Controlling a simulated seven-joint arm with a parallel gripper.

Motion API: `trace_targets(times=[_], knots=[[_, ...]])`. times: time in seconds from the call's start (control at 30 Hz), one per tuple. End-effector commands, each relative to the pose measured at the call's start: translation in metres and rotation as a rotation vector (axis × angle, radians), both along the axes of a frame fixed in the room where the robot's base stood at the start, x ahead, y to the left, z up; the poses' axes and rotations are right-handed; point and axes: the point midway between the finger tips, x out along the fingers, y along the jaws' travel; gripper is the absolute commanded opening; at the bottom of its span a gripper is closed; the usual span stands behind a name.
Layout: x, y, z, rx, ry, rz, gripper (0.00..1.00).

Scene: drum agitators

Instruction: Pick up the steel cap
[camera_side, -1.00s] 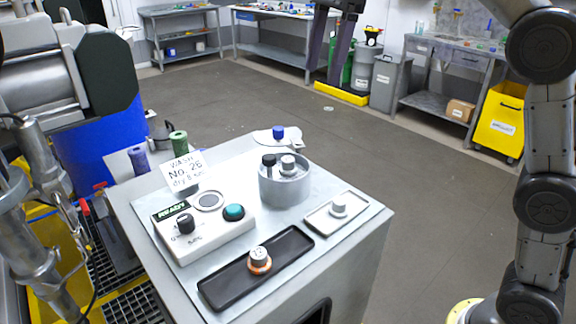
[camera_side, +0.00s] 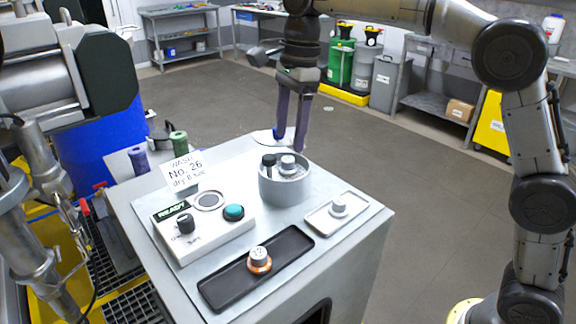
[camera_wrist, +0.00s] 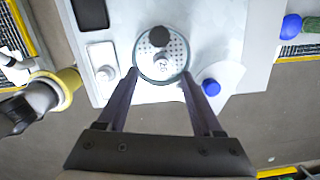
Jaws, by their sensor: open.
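A steel-coloured cap (camera_side: 288,163) sits inside a round grey bowl (camera_side: 285,190), next to a dark-topped piece (camera_side: 269,160). In the wrist view the cap (camera_wrist: 162,64) shows below the dark top (camera_wrist: 158,36). Another steel-coloured cap (camera_side: 339,206) stands on a white tray (camera_side: 322,222), and one with an orange ring (camera_side: 259,257) on a black tray (camera_side: 290,245). I cannot tell which is the task's cap. My gripper (camera_side: 292,140) points down, open and empty, with its fingers apart above and behind the bowl in the side view.
A control box (camera_side: 215,233) with a teal button and a dark knob stands left of the bowl, a wash sign behind it. A blue-topped piece (camera_wrist: 211,88) lies on a pale pad near the bench's far edge. The bench's drop-off lies beyond.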

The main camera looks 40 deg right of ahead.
Motion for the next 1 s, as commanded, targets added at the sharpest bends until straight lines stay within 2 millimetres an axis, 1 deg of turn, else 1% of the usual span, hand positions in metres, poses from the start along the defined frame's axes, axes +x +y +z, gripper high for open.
trace_targets(times=[0.13, 0.3, 0.4, 0.5, 0.7, 0.73, 0.77, 0.8, 0.87, 1.0], knots=[[0.001, -0.001, -0.013, 0.000, 0.003, 0.000, 0.68], [0.003, -0.003, -0.038, -0.001, 0.005, 0.001, 0.68], [0.004, -0.001, -0.049, 0.000, 0.004, 0.000, 0.68], [0.004, -0.001, -0.053, -0.001, 0.002, 0.000, 0.68], [0.004, 0.000, -0.054, 0.000, 0.001, 0.001, 0.68], [0.004, 0.000, -0.053, 0.000, 0.001, 0.001, 0.66], [0.004, 0.000, -0.053, -0.001, 0.001, 0.001, 0.60], [0.004, -0.001, -0.053, -0.001, 0.001, 0.000, 0.53], [0.004, -0.001, -0.053, -0.001, 0.001, 0.000, 0.42], [0.004, -0.001, -0.053, -0.001, 0.001, 0.000, 0.17]])
